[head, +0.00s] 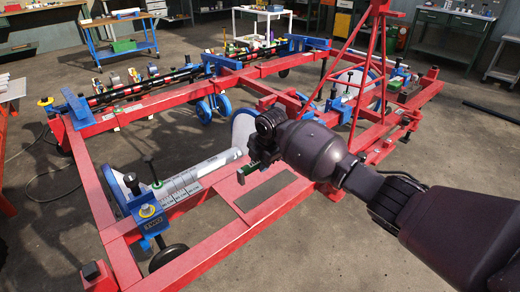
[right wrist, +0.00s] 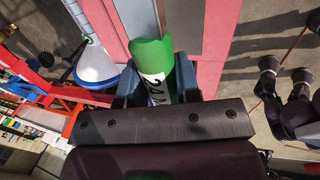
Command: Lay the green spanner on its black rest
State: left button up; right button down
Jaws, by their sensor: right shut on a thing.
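My right gripper (head: 258,166) is shut on the green spanner (head: 246,169) and holds it over the red frame, near the red plate (head: 250,207). In the right wrist view the spanner (right wrist: 152,54) shows a green end and a white band with black marks between the two fingers (right wrist: 156,82). The black rest (head: 268,192) is a dark flat strip on the red plate, just below and right of the gripper in the head view. The spanner appears apart from it; the exact height is unclear. My left gripper is not in view.
A grey graduated cylinder (head: 190,180) lies left of the plate, between blue discs. A red tripod-like tower (head: 372,75) rises behind my right arm. The red frame (head: 200,245) surrounds open floor. Workbenches (head: 120,40) stand at the back.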

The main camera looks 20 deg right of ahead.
notch_tip(320, 180, down, 9)
jog(key=shift+r+b, duration=0.2)
jog(key=shift+b, duration=0.75)
jog(key=shift+f, duration=0.5)
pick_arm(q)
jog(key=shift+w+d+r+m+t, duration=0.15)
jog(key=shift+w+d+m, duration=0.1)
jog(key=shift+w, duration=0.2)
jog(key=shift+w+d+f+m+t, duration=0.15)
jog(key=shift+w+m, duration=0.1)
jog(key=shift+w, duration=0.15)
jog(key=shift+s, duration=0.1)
pick_arm(e)
jog(key=shift+f, duration=0.2)
jog(key=c, duration=0.8)
grip_release()
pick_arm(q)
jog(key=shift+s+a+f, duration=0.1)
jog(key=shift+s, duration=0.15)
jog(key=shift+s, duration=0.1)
